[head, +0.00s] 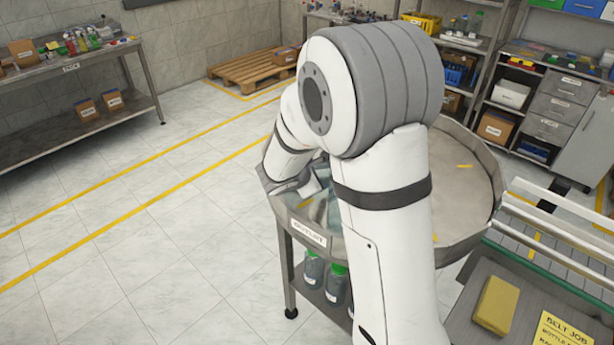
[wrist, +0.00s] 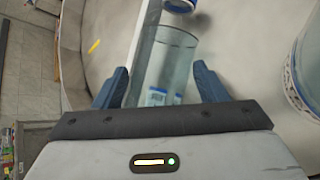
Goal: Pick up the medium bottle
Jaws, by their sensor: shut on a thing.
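My gripper (wrist: 162,88) shows in the wrist view with its two dark blue fingers on either side of a clear, see-through bottle (wrist: 176,58). It is shut on this bottle, which has blue and white marks near its lower end in the picture. I take it for the medium bottle, but its full size cannot be judged here. In the head view my own arm hides most of the gripper and the held bottle. Another clear bottle (wrist: 308,70) with a blue and white band stands at the right edge of the wrist view, apart from the fingers.
The round steel table (head: 468,200) has a raised rim and small yellow marks. Green-capped bottles (head: 313,268) stand on its lower shelf. A blue and white item (wrist: 180,5) is at the top of the wrist view. A conveyor and yellow block (head: 496,305) are at right.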

